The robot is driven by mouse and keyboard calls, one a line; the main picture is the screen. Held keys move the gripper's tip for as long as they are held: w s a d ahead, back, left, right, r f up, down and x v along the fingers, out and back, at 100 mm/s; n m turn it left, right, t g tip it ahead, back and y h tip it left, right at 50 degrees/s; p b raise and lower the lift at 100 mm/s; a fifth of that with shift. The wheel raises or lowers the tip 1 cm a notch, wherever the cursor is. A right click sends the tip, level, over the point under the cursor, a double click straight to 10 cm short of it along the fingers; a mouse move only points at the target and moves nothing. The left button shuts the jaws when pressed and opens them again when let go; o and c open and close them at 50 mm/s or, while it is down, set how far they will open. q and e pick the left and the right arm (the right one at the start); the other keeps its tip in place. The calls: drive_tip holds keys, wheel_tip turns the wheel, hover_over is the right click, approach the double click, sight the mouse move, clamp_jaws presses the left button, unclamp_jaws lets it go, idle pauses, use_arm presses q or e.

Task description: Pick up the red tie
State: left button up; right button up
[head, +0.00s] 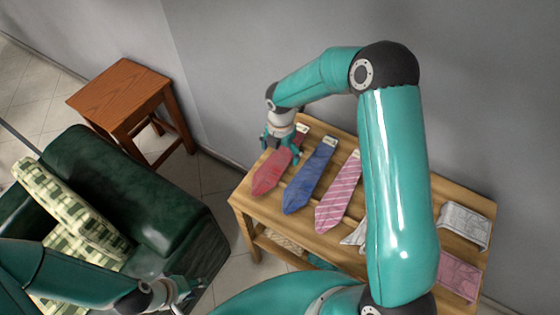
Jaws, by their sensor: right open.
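The red tie (268,175) lies at the left end of a wooden table (248,205), its wide end toward me. My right gripper (277,142) is open over the upper part of the tie, and its fingers hide some of it. I cannot tell whether the fingers touch the cloth. My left gripper (184,289) is low at the bottom left, by the green armchair and far from the tie. Its fingers are too small to tell whether they are open.
A blue tie (307,180) and a pink striped tie (337,195) lie to the right of the red one. Folded cloths (464,225) are at the table's right end. A wooden stool (122,90) and green armchair (135,185) stand left. A grey wall is behind.

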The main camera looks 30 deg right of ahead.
drive_tip(key=shift+s+f, duration=0.1)
drive_tip(key=shift+c, duration=0.2)
drive_tip(key=c, duration=1.2)
